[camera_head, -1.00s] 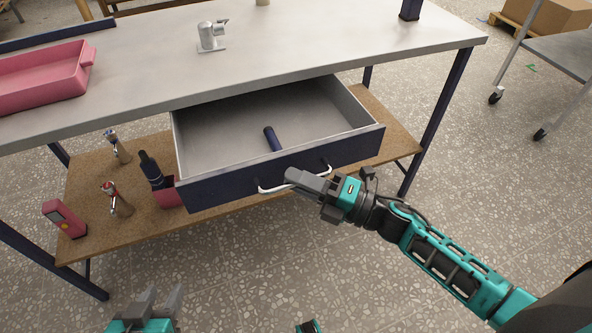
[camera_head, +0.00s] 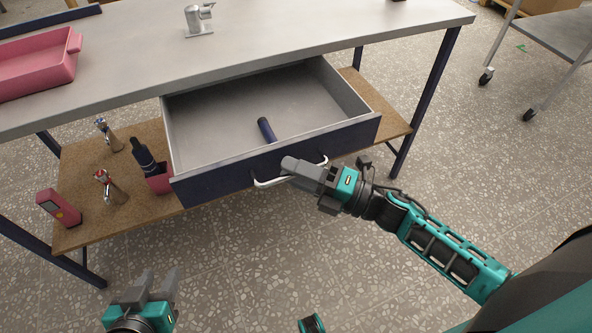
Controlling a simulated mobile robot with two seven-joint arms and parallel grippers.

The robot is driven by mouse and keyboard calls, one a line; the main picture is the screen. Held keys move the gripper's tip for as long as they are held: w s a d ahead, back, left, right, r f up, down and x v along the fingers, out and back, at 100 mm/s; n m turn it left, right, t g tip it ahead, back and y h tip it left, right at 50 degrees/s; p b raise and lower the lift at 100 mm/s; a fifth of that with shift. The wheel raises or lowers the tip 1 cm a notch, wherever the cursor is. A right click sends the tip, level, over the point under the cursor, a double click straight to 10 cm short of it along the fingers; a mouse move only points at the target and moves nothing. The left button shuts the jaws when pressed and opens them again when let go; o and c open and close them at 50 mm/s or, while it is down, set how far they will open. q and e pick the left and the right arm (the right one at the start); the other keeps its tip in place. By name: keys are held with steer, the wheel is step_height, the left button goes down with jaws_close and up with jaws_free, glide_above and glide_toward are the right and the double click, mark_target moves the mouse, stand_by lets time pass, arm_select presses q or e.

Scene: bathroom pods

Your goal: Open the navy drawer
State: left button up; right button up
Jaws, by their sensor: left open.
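The navy drawer (camera_head: 222,184) under the workbench is pulled well out, its grey inside showing. A dark blue cylinder (camera_head: 266,130) lies in it. A white bar handle (camera_head: 268,183) runs along its front. My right gripper (camera_head: 296,170) is at the handle, its fingers over the middle of the bar and hiding that part. Whether its jaws are closed around the bar cannot be made out. My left gripper (camera_head: 157,286) is open and empty, low over the floor at the bottom left, away from the drawer.
A pink tray (camera_head: 38,72) and a metal fixture (camera_head: 198,20) stand on the bench top (camera_head: 290,35). The lower shelf (camera_head: 82,178) holds taps, a dark bottle and a pink device (camera_head: 58,208). A wheeled cart (camera_head: 556,42) stands at the right. The floor before the drawer is clear.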

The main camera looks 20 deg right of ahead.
arm_select(q)
steer(key=shift+s+f, duration=0.1)
arm_select(e)
steer(key=shift+s+d, duration=0.15)
steer(key=shift+d, duration=0.05)
arm_select(q)
steer(key=shift+a, duration=0.1)
arm_select(e)
steer(key=v, duration=1.2)
steer(key=shift+s+d, duration=0.15)
steer(key=shift+d, duration=0.05)
